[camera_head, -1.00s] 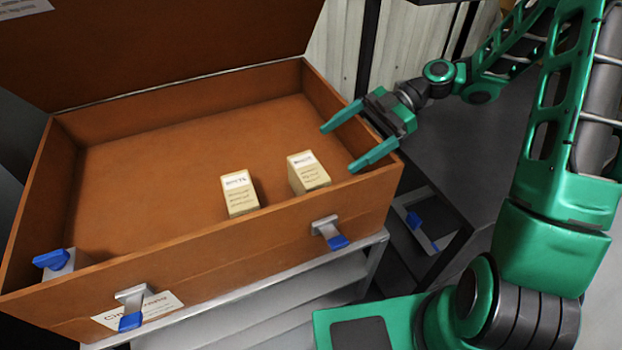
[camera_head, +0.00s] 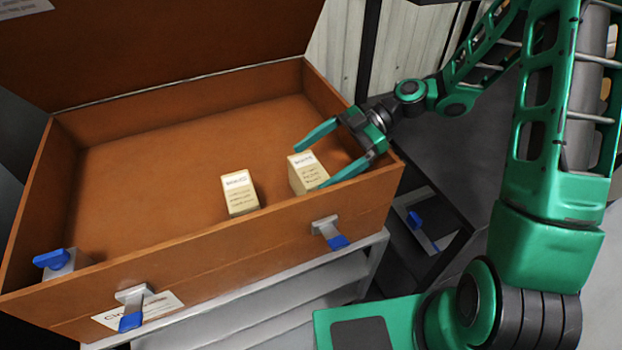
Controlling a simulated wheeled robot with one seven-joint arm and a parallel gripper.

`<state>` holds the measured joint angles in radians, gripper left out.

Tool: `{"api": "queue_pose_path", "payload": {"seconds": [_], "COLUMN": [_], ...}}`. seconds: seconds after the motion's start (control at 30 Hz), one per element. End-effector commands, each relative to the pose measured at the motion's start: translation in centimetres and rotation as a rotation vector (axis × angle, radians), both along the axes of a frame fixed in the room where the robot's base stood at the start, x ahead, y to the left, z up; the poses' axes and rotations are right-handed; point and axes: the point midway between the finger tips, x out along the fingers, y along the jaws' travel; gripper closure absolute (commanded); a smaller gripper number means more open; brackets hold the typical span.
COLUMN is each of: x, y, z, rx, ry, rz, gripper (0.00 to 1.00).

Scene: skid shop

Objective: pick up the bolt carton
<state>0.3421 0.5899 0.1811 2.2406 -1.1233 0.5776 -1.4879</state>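Two similar cream cartons with printed labels stand in the open orange-brown case (camera_head: 150,262), near its front wall. The left carton (camera_head: 239,195) stands clear of my gripper. The right carton (camera_head: 305,173) stands near the front right corner. I cannot read the labels well enough to tell which one holds bolts. My gripper (camera_head: 311,168) is open, with its two green fingers spread at the right carton. One finger is by the carton's upper back edge, the other by its lower right side. I cannot tell whether either finger touches it.
The case lid (camera_head: 160,45) stands open at the back. Latches with blue tabs (camera_head: 330,234) hang on the front wall. The case rests on a grey metal stand (camera_head: 270,315).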

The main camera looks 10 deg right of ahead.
Motion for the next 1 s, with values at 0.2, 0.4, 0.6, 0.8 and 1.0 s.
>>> {"api": "queue_pose_path", "payload": {"seconds": [0.2, 0.4, 0.6, 0.8, 1.0], "x": [0.0, 0.0, 0.1, 0.1, 0.1], "y": [0.0, 0.0, 0.0, -0.1, -0.1], "z": [0.0, 0.1, 0.6, 3.4, 8.6], "rx": [0.000, 0.001, 0.001, 0.000, -0.002], "ry": [0.000, -0.001, -0.003, -0.006, -0.009], "rz": [-0.001, 0.000, -0.001, -0.001, -0.001], "gripper": [0.53, 0.69, 0.69, 0.69, 0.69]}}
